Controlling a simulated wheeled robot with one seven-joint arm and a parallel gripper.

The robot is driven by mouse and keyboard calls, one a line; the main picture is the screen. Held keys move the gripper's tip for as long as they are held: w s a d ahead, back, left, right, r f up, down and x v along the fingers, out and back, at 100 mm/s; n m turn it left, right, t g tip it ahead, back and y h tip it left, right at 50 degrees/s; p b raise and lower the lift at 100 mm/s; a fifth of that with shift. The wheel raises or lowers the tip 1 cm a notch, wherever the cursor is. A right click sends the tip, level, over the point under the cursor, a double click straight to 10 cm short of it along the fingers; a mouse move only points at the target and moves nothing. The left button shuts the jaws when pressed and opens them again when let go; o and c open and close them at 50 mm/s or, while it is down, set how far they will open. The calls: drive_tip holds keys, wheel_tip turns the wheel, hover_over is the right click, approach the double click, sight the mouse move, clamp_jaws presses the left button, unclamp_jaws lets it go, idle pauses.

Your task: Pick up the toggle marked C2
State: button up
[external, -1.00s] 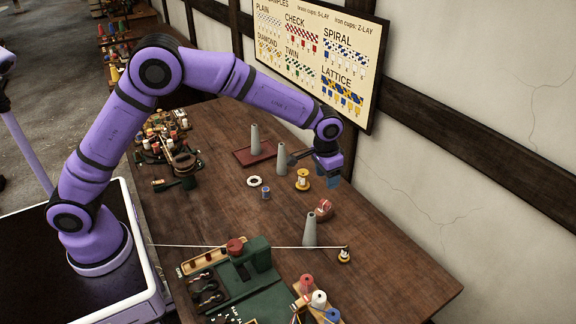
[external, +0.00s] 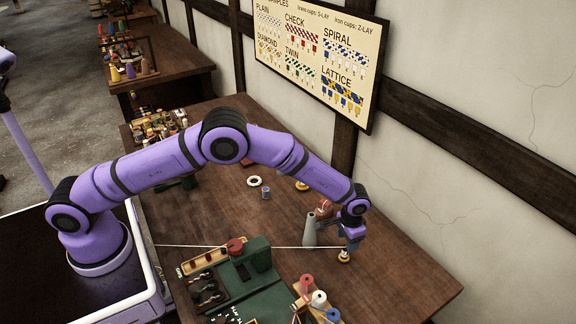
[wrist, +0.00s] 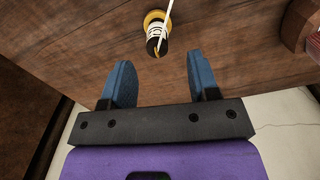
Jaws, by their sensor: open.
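A small toggle with a yellow round base, a white marked band and a dark end (wrist: 156,32) stands on the table; a pale cord runs to it. It also shows in the external view as a small yellow and white piece (external: 344,256), just below my gripper (external: 350,240). I cannot read its mark surely, so I cannot tell if it says C2. In the wrist view my gripper (wrist: 158,72) has its two blue fingers apart and empty. The toggle is beyond the fingertips, roughly centred between them, and not touched.
A grey-green cone (external: 310,231) stands close left of my gripper, with a red-brown item (external: 323,207) behind it. The green machine (external: 245,280) stands to the left; a taut white cord (external: 290,247) crosses from it. Coloured spools (external: 319,299) stand in front. The table's right front is clear.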

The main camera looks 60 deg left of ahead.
sight(345, 251)
wheel_tip(345, 251, down, 6)
drive_tip(key=shift+s+d+f, duration=0.15)
drive_tip(key=shift+f, duration=0.1)
drive_tip(key=c, duration=1)
